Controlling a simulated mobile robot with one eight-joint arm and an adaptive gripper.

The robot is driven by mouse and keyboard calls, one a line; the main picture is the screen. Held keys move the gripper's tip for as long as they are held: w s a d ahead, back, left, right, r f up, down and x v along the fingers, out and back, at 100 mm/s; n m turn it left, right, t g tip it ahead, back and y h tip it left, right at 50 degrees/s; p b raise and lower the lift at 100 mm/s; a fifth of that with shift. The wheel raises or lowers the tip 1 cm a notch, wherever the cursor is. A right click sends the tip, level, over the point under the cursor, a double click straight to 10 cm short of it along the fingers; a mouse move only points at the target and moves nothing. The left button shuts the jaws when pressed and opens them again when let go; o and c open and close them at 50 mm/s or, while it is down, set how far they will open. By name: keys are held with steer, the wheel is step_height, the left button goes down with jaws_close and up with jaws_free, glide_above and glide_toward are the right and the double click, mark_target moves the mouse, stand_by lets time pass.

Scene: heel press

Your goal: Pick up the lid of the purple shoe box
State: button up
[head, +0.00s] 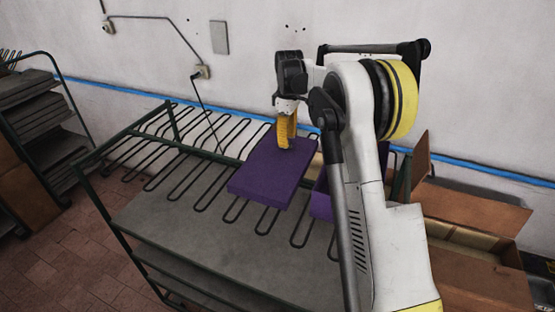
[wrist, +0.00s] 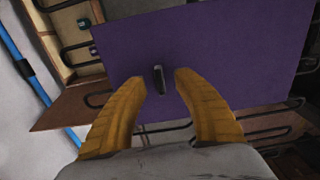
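The purple lid (head: 265,178) is a flat slab over the wire hoops of the rack, left of my arm in the head view. It also fills much of the wrist view (wrist: 225,55), with a small dark handle (wrist: 159,79) on its face. My gripper (head: 286,146) has yellow fingers pointing down at the lid. In the wrist view my gripper (wrist: 163,80) is open, with the handle between its fingertips and a gap on each side. Another purple piece, seemingly the shoe box (head: 321,203), is right of the lid, mostly hidden behind my arm.
The green-framed rack (head: 116,232) has wire hoops on top and grey shelves below. Open cardboard boxes (head: 470,208) stand at right. A shelf cart (head: 35,110) stands at far left. The white wall (head: 150,60) is close behind the rack.

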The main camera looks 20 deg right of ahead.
steer(key=shift+f, duration=0.95)
jaws_close()
steer(key=shift+r, duration=0.2)
